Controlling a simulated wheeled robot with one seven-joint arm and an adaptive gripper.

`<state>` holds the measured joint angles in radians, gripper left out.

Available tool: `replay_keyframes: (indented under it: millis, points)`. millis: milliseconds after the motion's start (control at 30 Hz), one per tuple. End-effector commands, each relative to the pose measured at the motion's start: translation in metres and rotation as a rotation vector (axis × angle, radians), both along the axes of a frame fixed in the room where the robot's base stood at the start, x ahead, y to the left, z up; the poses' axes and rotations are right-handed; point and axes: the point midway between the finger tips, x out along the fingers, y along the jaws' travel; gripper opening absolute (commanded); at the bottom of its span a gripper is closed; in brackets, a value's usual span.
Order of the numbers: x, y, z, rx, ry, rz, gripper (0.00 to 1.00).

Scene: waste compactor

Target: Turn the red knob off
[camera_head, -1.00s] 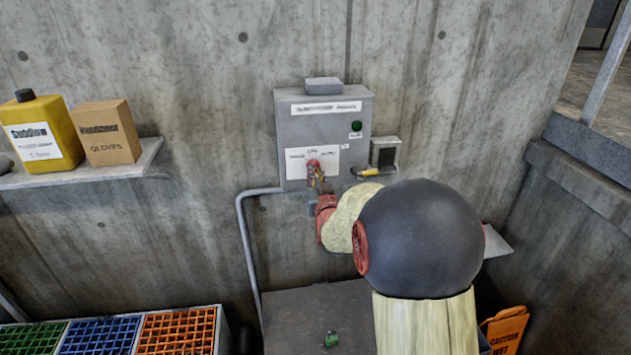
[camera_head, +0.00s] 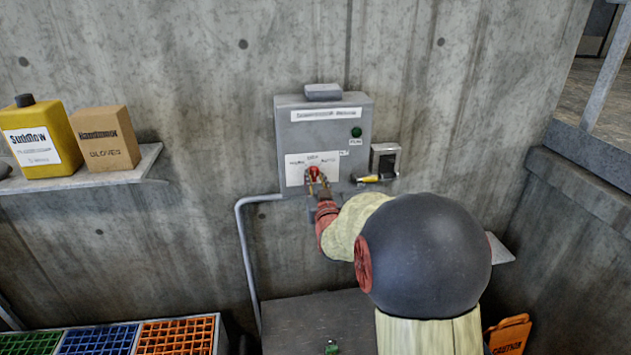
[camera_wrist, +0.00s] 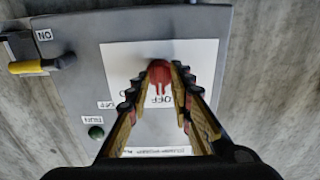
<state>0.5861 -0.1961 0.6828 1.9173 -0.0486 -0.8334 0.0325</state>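The red knob (camera_head: 314,171) sits on the white label plate of the grey control box (camera_head: 283,140) on the concrete wall. In the wrist view the picture is upside down, and the red knob (camera_wrist: 160,74) shows just beyond my fingertips, by the word OFF. My gripper (camera_head: 317,184) is in front of the box at the knob. In the wrist view my gripper (camera_wrist: 166,78) has its two fingers apart, one on each side of the knob. I cannot tell whether either finger touches it.
A yellow-handled switch (camera_head: 372,179) is mounted right of the box, and a green lamp (camera_head: 356,132) is on its face. A shelf (camera_head: 100,179) at left holds a yellow jug (camera_head: 42,137) and a cardboard box (camera_head: 106,139). A grey conduit (camera_head: 243,235) runs down below the box.

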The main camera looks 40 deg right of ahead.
Motion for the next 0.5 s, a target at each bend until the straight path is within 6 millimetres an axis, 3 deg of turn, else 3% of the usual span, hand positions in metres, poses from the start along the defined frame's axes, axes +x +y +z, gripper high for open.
replay_keyframes:
  millis: [500]
  points:
    - [-0.0093, 0.0057, 0.0003, 0.000, 0.000, 0.000, 0.28]
